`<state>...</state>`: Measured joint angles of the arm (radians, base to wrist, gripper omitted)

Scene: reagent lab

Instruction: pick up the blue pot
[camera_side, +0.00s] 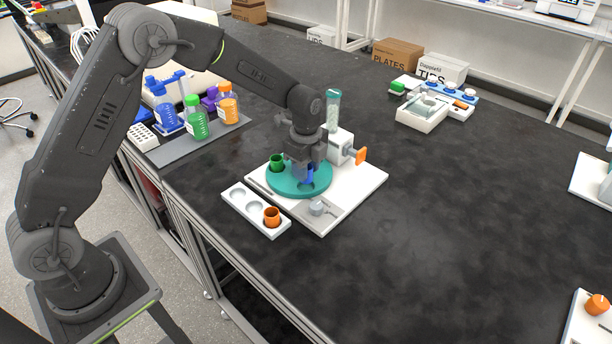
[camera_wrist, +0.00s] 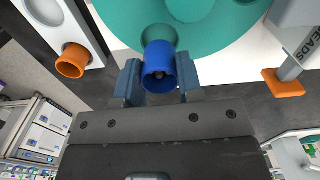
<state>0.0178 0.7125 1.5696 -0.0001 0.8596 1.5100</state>
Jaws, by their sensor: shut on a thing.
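The blue pot (camera_side: 308,174) is at the front right part of the round teal turntable (camera_side: 285,188), partly hidden by my gripper (camera_side: 305,168). In the wrist view the blue pot (camera_wrist: 159,66) sits between the two fingers of my gripper (camera_wrist: 158,78), which are shut on its sides. A shallow round recess in the teal disc (camera_wrist: 120,22) shows right beside the pot. I cannot tell whether the pot still touches the disc.
A green pot (camera_side: 277,162) stands on the turntable's left. An orange pot (camera_side: 271,216) sits in the white tray (camera_side: 240,211) in front. A dispenser with a clear tube (camera_side: 333,110) and orange knob (camera_side: 361,156) stands behind right.

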